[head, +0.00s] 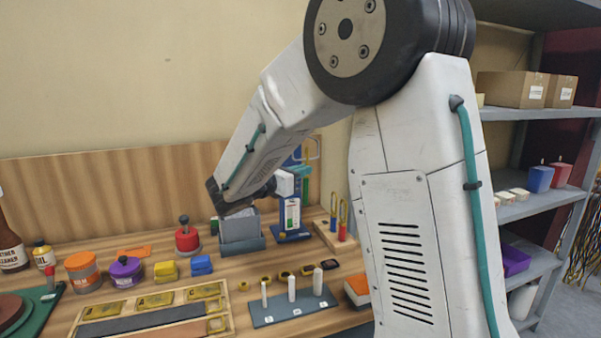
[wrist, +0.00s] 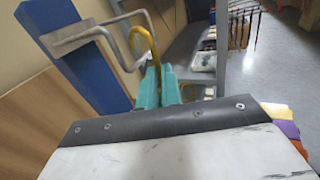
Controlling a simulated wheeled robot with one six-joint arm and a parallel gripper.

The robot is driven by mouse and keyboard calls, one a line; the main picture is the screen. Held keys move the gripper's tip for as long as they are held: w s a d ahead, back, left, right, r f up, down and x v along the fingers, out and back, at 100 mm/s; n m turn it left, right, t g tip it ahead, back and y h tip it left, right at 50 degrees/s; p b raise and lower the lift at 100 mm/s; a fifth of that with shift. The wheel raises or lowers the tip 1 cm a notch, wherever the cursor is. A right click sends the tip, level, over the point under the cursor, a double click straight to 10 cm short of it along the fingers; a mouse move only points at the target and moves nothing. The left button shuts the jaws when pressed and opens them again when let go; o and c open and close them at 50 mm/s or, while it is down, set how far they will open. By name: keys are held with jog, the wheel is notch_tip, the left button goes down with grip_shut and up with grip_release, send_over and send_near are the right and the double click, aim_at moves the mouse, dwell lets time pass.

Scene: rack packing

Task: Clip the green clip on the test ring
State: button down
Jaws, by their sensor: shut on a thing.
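The green clip shows in the head view (head: 306,186) as a narrow green body under a yellow hook. In the wrist view its yellow hook (wrist: 152,46) rises above teal-green parts, where clip body and fingers are hard to tell apart. My gripper (head: 300,174) is shut on the clip at the blue stand (head: 291,236); its fingers (wrist: 160,88) also show in the wrist view. The test ring, a bent silver wire (wrist: 84,37) on the stand's blue post (wrist: 75,55), is close beside the yellow hook. I cannot tell whether the hook passes through it.
Red and blue clips with yellow hooks (head: 342,230) stand in a wooden holder to the right. A grey bin (head: 240,228) stands left of the stand. Jars, colored blocks and a plate with white pegs (head: 290,309) occupy the front bench. Shelving (head: 540,205) is at the right.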

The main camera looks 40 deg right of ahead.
jog(key=shift+w+f, duration=0.1)
jog(key=shift+f, duration=0.7)
dwell(0.6)
jog(key=c, duration=2.1)
grip_release()
jog(key=shift+f, duration=0.25)
jog(key=shift+c, duration=0.2)
